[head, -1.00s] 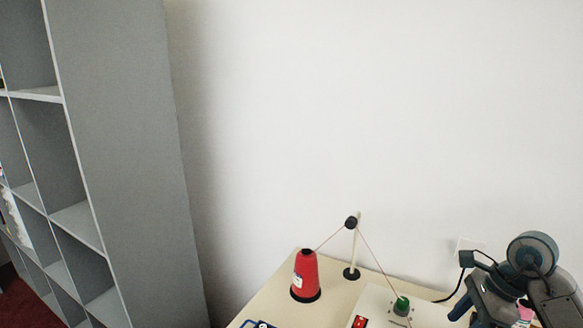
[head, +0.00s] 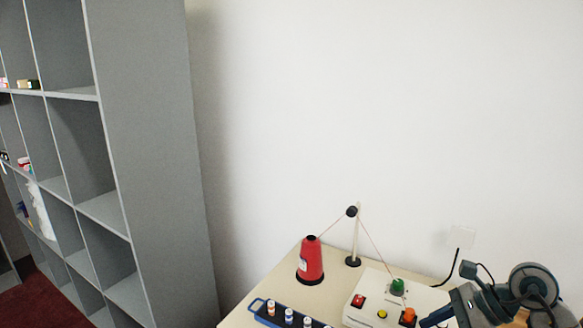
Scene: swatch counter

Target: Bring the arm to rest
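My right arm (head: 533,283) reaches in at the lower right corner, over the right end of the table. A dark blue part that looks like a finger of my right gripper (head: 437,316) shows at the bottom edge, beside the white machine box. The rest of that gripper is hidden or cut off, so I cannot tell whether it is open or holds anything. My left arm and gripper are not in view.
The table (head: 280,282) carries a red thread cone (head: 311,262), a thread post (head: 356,240), a blue rack (head: 268,319) of small spools, and a white box (head: 374,290) with buttons and a green spool (head: 398,286). A grey shelf (head: 150,150) stands left.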

